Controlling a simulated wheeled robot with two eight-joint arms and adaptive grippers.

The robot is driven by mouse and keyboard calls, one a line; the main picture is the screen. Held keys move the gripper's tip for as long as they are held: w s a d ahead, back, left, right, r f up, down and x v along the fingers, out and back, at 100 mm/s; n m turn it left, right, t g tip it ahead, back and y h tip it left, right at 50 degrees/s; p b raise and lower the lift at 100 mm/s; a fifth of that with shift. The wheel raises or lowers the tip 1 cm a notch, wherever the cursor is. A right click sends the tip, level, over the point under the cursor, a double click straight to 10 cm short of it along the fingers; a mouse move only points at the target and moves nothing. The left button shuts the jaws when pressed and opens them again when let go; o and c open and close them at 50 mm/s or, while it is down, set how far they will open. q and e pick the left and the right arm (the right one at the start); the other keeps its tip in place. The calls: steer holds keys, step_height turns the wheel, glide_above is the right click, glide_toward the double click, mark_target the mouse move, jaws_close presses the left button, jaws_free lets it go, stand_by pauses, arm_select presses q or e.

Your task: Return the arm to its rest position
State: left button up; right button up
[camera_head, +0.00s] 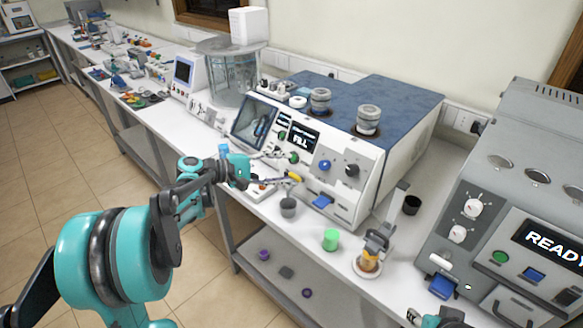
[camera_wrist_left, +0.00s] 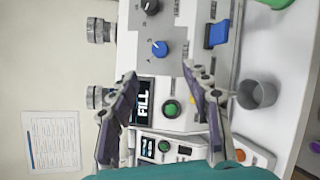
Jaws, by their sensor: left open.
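My left arm (camera_head: 110,255) reaches in from the left of the head view. Its gripper (camera_head: 284,168) is in front of the white machine with the blue top (camera_head: 370,95). In the left wrist view the gripper's two fingers (camera_wrist_left: 160,78) are spread apart with nothing between them. Behind them are the machine's FILL display (camera_wrist_left: 143,100) and a green button (camera_wrist_left: 168,111). A small teal and dark part of my right arm (camera_head: 440,318) shows at the bottom edge; its fingers cannot be made out.
A grey cup (camera_head: 288,207) stands just below the left gripper. A green container (camera_head: 331,240) and a stand with an amber-filled vessel (camera_head: 368,263) are to its right. A grey machine reading READY (camera_head: 510,215) fills the right. The floor (camera_head: 70,160) at left is clear.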

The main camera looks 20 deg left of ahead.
stand_by(0.4)
arm_select(q)
steer(key=s+d+f+m+g+y, duration=0.2)
steer(key=s+d+m+y, duration=0.1)
steer(key=s+d, duration=0.3)
steer(key=s+f+m+y, duration=0.4)
steer(key=s+m, duration=0.1)
steer(key=s, duration=0.5)
steer(key=s+f+m+y, duration=0.4)
steer(key=s, duration=0.6)
steer(key=shift+s+m+g+y, duration=0.3)
steer(key=shift+m, duration=0.1)
steer(key=shift+d+f, duration=0.1)
